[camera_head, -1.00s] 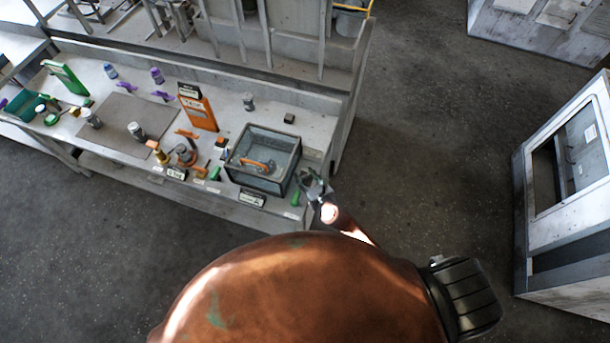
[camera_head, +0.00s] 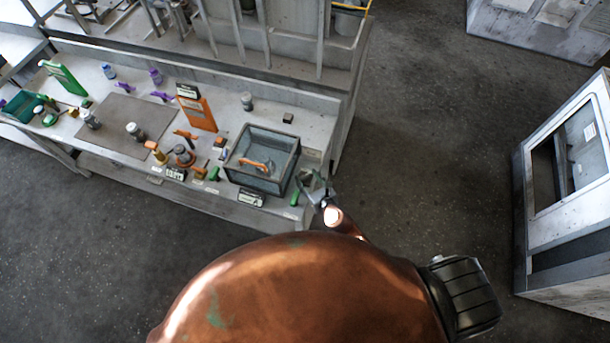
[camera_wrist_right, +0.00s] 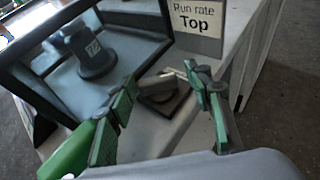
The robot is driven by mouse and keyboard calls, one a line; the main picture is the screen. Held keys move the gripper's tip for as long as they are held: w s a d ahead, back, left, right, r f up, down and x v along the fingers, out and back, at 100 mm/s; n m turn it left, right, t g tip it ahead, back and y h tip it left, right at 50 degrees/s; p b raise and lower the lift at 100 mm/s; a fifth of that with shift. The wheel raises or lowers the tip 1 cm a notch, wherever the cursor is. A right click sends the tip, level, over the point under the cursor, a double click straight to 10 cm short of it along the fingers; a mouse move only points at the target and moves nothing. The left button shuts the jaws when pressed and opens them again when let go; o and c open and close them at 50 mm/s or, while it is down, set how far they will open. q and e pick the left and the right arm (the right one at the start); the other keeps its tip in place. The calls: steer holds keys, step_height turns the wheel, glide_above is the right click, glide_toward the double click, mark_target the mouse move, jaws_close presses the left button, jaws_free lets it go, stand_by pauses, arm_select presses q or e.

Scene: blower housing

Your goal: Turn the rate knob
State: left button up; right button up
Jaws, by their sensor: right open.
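The rate knob (camera_wrist_right: 158,88) shows in the right wrist view as a small dark knob on a square base with a pale bar at its top. A sign reading "Run rate Top" (camera_wrist_right: 197,18) stands behind it. My right gripper (camera_wrist_right: 165,102) is open, with one green-padded finger on each side of the knob. I cannot tell whether either finger touches it. In the head view my right gripper (camera_head: 317,188) is at the right front corner of the bench, and the knob cannot be made out there. My left gripper is not in view.
A glass-sided box (camera_head: 263,160) stands left of the gripper and also fills the left of the wrist view (camera_wrist_right: 35,80). A green cylinder (camera_head: 294,199) lies close by at the bench's front edge. Open floor (camera_head: 430,170) lies to the right.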

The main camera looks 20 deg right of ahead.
steer(key=v, duration=0.4)
steer(key=shift+s+a, duration=0.1)
steer(key=shift+a, duration=0.3)
steer(key=shift+s+d+r, duration=0.2)
steer(key=shift+s, duration=0.15)
steer(key=shift+s+d+r, duration=0.15)
steer(key=shift+s, duration=0.2)
